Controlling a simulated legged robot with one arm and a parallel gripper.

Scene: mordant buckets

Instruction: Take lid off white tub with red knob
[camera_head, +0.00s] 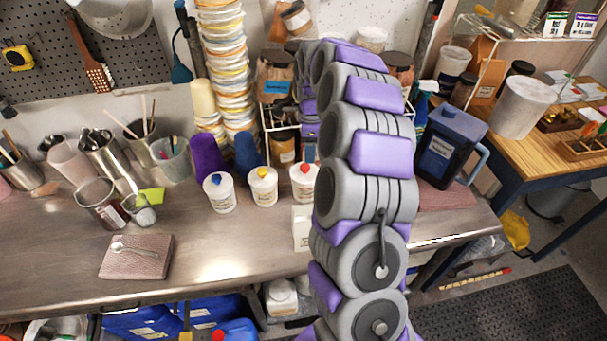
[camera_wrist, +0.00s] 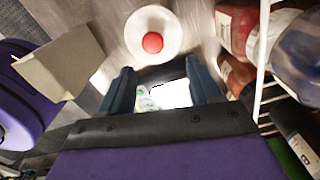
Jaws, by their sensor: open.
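The white tub with the red knob (camera_head: 304,187) stands on the metal table in the camera_head view, partly hidden by my arm on its right. In the camera_wrist view its white lid (camera_wrist: 138,27) shows from above, with the round red knob (camera_wrist: 152,42) in the middle. The lid is on the tub. My gripper (camera_wrist: 162,84) is open in the camera_wrist view, with its two dark fingers apart and the knob beyond their tips, not between them. In the camera_head view my arm hides the fingers.
White tubs with a yellow knob (camera_head: 263,187) and a blue knob (camera_head: 219,192) stand to the left. A pale upright card or box (camera_wrist: 60,62) is beside my gripper. A wire rack (camera_wrist: 263,70) with jars is close on the right.

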